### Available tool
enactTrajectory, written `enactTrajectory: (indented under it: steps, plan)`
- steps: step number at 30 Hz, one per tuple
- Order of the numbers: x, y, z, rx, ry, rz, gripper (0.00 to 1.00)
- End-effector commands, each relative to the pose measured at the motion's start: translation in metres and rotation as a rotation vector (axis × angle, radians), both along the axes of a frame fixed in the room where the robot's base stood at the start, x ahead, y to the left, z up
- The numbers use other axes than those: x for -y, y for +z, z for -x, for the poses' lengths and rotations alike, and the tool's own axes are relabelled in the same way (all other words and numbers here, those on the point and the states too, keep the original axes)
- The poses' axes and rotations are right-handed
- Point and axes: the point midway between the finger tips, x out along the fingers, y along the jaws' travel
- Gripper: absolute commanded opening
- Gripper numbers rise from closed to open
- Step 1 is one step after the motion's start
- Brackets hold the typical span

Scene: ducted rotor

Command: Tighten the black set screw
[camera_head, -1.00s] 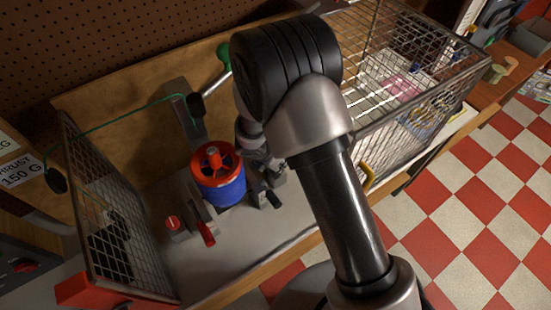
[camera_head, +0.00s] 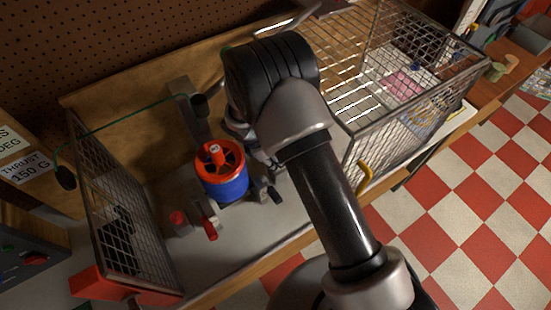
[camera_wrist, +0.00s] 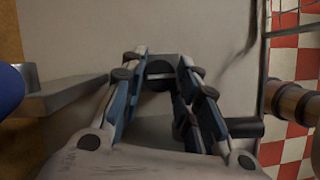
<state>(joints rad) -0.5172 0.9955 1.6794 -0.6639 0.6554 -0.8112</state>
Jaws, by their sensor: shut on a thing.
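The black set screw (camera_wrist: 159,77) shows in the wrist view as a dark round head on a grey metal block (camera_wrist: 160,61). My gripper (camera_wrist: 160,72) has one finger on each side of that head and is shut on it. Its far side and lower part are hidden. In the head view my wrist hides the fingertips, beside the ducted rotor. The rotor has a blue body (camera_head: 228,188) and a red top (camera_head: 215,148). Its blue side also shows at the left edge of the wrist view (camera_wrist: 8,88).
A mesh guard (camera_head: 120,205) stands left of the rotor and an open wire cage (camera_head: 395,95) stands right. Red-ended fittings (camera_head: 210,230) sit in front of the rotor. A black cylinder (camera_wrist: 243,127) lies close right of my fingers. The bench front (camera_head: 235,265) is mostly clear.

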Motion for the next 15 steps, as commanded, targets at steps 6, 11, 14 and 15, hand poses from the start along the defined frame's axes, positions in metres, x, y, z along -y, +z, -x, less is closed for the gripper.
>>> enactTrajectory:
  steps: [6,11,14,15]
  plan:
    - [0.0004,0.0,-0.0002,0.0,-0.013,0.001,0.05]
    - [0.0005,0.0,-0.0002,0.0,-0.013,0.001,0.05]
    - [0.0005,0.0,-0.0002,0.0,-0.013,0.001,0.29]
    - [0.0005,0.0,-0.0002,0.0,-0.013,0.001,0.32]
